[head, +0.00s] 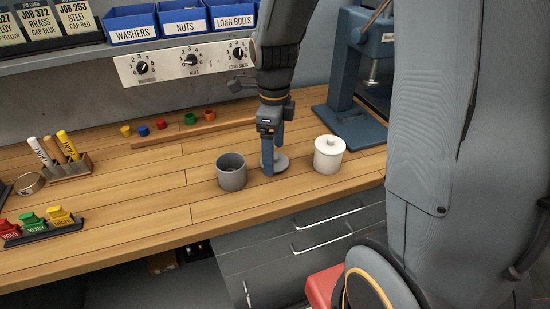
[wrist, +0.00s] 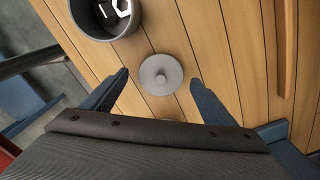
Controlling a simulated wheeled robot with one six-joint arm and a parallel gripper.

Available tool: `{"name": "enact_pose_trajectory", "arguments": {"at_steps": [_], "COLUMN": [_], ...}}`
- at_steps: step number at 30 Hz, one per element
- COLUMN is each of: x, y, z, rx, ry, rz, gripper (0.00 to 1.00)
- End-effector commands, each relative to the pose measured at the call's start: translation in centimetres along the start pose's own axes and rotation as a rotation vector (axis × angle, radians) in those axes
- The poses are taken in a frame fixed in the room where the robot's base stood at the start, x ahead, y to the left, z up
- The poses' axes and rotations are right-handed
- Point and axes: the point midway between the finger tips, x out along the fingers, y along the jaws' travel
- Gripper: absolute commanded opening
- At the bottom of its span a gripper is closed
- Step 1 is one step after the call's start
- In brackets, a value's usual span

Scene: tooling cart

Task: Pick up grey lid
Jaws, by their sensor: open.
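My gripper (head: 273,168) points down at the lid, open and empty. In the wrist view the fingertips of my gripper (wrist: 158,77) are on either side of the lid, with gaps between. A grey open pot (head: 232,178) stands just left of the lid. It also shows in the wrist view (wrist: 73,18), with pale metal pieces inside.
A white lidded pot (head: 328,160) stands right of my gripper. A blue press (head: 345,125) is behind it. A wooden strip with coloured pieces (head: 190,133) lies along the back. A pen holder (head: 70,171) and coloured blocks (head: 32,226) are at left. The bench (head: 150,215) is clear in front.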

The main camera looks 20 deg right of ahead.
Motion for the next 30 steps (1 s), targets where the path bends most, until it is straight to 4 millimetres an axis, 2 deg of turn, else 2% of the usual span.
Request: {"name": "enact_pose_trajectory", "arguments": {"at_steps": [4, 12, 14, 20, 30], "x": [1.4, 1.7, 1.7, 1.7, 1.1], "y": [-0.1, -0.2, -0.2, -0.2, -0.3], "z": [-0.1, -0.2, -0.2, -0.2, -0.1], "rx": [0.002, 0.005, 0.005, 0.005, 0.005], "ry": [0.000, -0.001, -0.001, -0.001, -0.002], "rz": [0.000, -0.002, -0.002, -0.001, -0.004], "gripper": [0.80, 0.80, 0.73, 0.40, 0.39]}}
